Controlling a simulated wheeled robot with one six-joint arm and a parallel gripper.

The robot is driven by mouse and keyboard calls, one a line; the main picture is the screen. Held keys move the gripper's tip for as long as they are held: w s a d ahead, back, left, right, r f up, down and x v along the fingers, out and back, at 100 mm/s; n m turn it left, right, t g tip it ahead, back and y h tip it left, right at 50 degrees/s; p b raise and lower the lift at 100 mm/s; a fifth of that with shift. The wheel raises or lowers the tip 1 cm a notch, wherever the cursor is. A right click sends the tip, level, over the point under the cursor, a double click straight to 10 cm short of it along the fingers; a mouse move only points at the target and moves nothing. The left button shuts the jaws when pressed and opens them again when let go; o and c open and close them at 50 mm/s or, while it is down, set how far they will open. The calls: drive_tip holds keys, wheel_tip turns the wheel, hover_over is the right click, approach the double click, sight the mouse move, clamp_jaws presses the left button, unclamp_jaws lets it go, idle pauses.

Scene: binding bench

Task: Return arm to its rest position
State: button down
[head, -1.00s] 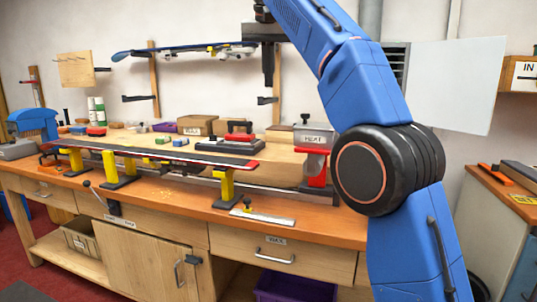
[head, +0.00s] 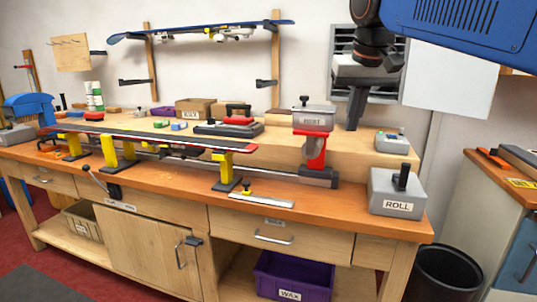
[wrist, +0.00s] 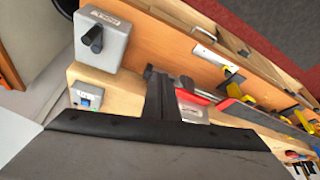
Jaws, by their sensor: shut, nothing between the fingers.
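My gripper (head: 354,108) hangs above the back right of the bench (head: 330,205) in the head view, pointing down. Its fingers are dark and together, with nothing between them. In the wrist view, my gripper (wrist: 160,98) shows as a dark finger shape over the bench. Part of my blue arm fills the top right corner of the head view. The red and grey HEAT unit (head: 313,120) stands just left of my gripper and looks apart from it.
A grey ROLL box (head: 397,193) sits at the bench's right end, with a small grey device (head: 392,143) behind it. A ski (head: 150,138) lies on yellow supports. A black bin (head: 447,274) stands on the floor.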

drive_tip(key=s+d+f, duration=0.3)
drive_tip(key=s+f, duration=0.5)
drive_tip(key=f, duration=0.3)
drive_tip(key=s+d+f, duration=0.3)
drive_tip(key=s+f, duration=0.5)
drive_tip(key=f, duration=0.3)
drive_tip(key=s+d+f, duration=0.3)
drive_tip(key=s+f, duration=0.5)
drive_tip(key=f, duration=0.3)
drive_tip(key=shift+s+f, duration=0.25)
drive_tip(key=shift+f, duration=0.1)
